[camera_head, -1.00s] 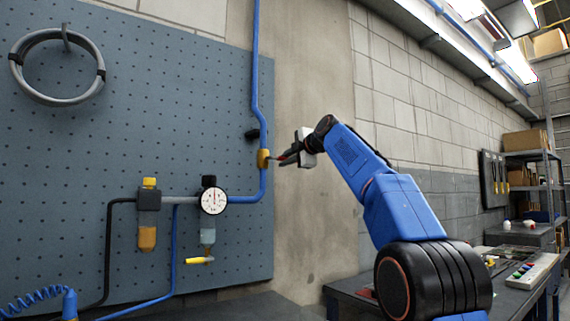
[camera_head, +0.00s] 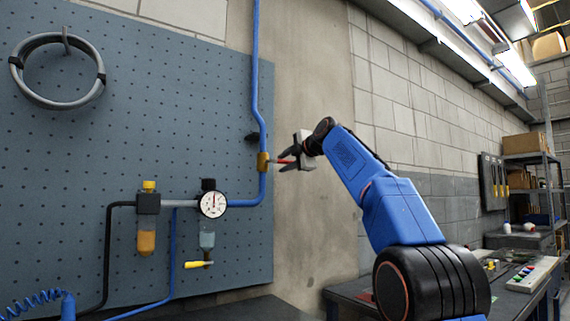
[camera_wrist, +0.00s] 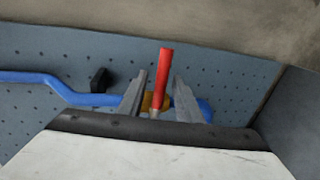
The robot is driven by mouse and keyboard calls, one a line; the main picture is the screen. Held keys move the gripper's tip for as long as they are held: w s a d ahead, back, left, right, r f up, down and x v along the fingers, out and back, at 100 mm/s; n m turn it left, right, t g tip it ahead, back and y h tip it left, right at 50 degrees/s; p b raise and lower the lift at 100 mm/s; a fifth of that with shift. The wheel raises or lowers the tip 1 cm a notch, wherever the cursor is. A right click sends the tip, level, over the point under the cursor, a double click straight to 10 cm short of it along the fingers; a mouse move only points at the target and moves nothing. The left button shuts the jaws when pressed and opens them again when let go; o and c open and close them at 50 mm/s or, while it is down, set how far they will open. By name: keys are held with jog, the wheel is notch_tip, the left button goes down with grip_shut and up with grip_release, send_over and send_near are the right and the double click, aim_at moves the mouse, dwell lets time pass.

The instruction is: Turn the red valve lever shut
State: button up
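The red valve lever (camera_wrist: 163,78) sticks out from the brass valve body on the blue pipe. In the head view the lever (camera_head: 286,162) points right from the brass valve body (camera_head: 263,162), away from the board. My gripper (camera_head: 290,155) is at the lever's outer end, just right of the valve. In the wrist view my gripper (camera_wrist: 158,92) has its two grey fingers apart, with the lever standing between them. A gap shows on each side of the lever. The valve body (camera_wrist: 155,101) is partly hidden behind the fingers.
The blue pipe (camera_head: 256,70) runs down the pegboard (camera_head: 150,95) past a black clip (camera_head: 252,136). A pressure gauge (camera_head: 213,203) and a filter bowl (camera_head: 147,220) sit lower left. A workbench (camera_head: 350,292) stands below right. Bare wall lies behind my gripper.

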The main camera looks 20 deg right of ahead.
jog(key=shift+s, duration=0.1)
jog(key=v, duration=1.7)
